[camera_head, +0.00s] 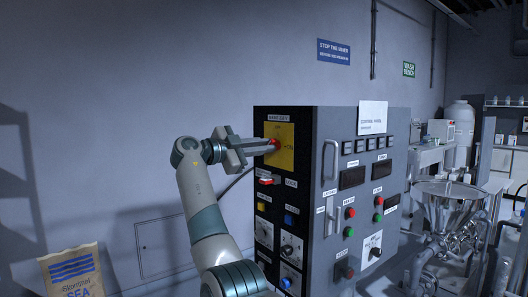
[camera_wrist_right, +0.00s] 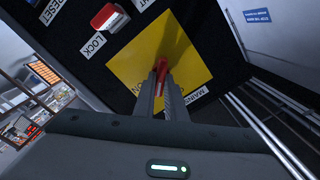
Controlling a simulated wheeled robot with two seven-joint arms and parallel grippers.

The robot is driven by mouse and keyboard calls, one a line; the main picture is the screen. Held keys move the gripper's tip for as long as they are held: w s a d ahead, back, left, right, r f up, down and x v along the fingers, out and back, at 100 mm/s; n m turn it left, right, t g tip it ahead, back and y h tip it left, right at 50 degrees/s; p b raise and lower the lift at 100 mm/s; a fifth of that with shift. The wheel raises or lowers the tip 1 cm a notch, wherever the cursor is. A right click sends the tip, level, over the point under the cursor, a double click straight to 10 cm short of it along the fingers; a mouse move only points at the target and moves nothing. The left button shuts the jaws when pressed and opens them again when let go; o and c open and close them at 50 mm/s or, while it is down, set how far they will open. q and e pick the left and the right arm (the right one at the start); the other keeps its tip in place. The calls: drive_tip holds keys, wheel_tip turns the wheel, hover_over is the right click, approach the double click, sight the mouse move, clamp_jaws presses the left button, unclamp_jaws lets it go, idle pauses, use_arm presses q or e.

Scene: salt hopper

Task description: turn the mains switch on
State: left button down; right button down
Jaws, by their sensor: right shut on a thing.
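The mains switch is a red handle (camera_head: 276,142) on a yellow plate (camera_head: 287,160), high on the dark side face of the control cabinet. A label with "MAINS" sits above the plate. My right gripper (camera_head: 267,146) reaches it from the left in the head view, its fingers level. In the wrist view the fingertips (camera_wrist_right: 164,84) are closed on the red handle (camera_wrist_right: 161,66), in front of the yellow plate (camera_wrist_right: 140,60). The fingers hide part of the handle, and I cannot tell its exact angle. My left gripper is in neither view.
Below the plate are a red lock part (camera_head: 266,181), several coloured buttons and knobs. The cabinet front (camera_head: 350,195) carries displays, buttons and a handle. A steel hopper (camera_head: 448,198) stands at the right. A salt bag (camera_head: 75,273) is at lower left.

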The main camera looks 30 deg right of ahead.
drive_tip(key=m+b, duration=0.1)
drive_tip(key=m, duration=0.3)
drive_tip(key=shift+f+m, duration=0.15)
drive_tip(key=shift+m, duration=0.15)
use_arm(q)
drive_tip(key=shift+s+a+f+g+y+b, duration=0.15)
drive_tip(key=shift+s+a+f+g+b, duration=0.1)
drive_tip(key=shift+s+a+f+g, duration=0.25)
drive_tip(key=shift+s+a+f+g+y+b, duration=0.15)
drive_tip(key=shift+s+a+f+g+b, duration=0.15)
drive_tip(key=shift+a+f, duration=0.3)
use_arm(e)
drive_tip(key=m, duration=0.4)
drive_tip(key=shift+f, duration=0.1)
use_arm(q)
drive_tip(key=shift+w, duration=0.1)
use_arm(e)
drive_tip(key=c, duration=1.8)
unclamp_jaws()
drive_tip(key=shift+s, duration=0.1)
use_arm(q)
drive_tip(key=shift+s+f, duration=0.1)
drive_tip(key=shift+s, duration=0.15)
use_arm(e)
drive_tip(key=shift+a, duration=0.15)
